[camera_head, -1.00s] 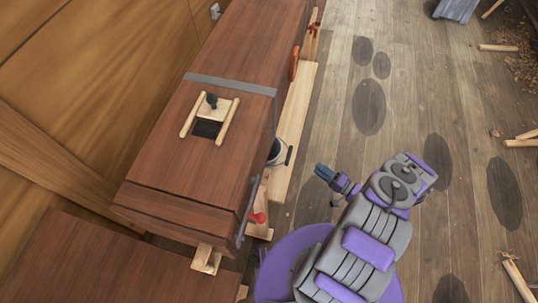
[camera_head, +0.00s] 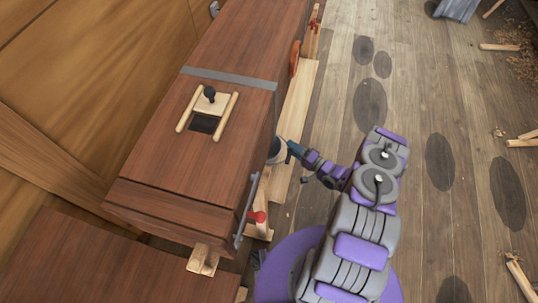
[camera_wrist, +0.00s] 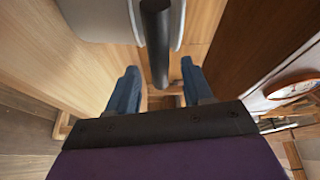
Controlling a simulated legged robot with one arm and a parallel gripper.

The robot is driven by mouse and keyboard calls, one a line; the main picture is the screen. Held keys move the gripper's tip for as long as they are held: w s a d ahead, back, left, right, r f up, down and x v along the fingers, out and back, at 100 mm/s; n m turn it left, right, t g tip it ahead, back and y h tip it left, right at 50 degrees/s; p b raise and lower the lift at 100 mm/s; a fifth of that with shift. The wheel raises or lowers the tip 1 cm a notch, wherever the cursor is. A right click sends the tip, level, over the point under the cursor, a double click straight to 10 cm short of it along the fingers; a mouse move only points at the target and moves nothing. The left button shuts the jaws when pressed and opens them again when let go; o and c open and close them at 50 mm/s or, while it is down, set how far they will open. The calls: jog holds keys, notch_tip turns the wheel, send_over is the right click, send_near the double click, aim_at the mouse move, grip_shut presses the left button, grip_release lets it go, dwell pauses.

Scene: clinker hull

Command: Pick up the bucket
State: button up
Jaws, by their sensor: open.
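The bucket (camera_head: 275,154) is a small grey vessel beside the wooden hull, mostly hidden by the hull and my gripper in the head view. In the wrist view its grey body (camera_wrist: 95,22) is at the top, with a thick dark handle (camera_wrist: 157,40) pointing down the picture. My gripper (camera_head: 294,150) is at the bucket's right side. In the wrist view its two blue fingers (camera_wrist: 160,82) are apart, with the handle's end between them in the picture. Neither finger visibly presses on the handle.
The brown hull (camera_head: 190,180) fills the left, with a hatch frame (camera_head: 208,110) on top. A pale wooden beam (camera_head: 298,100) runs along its side, and a red knob (camera_head: 257,217) sits near its corner. The plank floor at right is mostly clear, with scattered wood pieces (camera_head: 498,47).

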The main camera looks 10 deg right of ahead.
jog(key=shift+x, duration=1)
grip_shut()
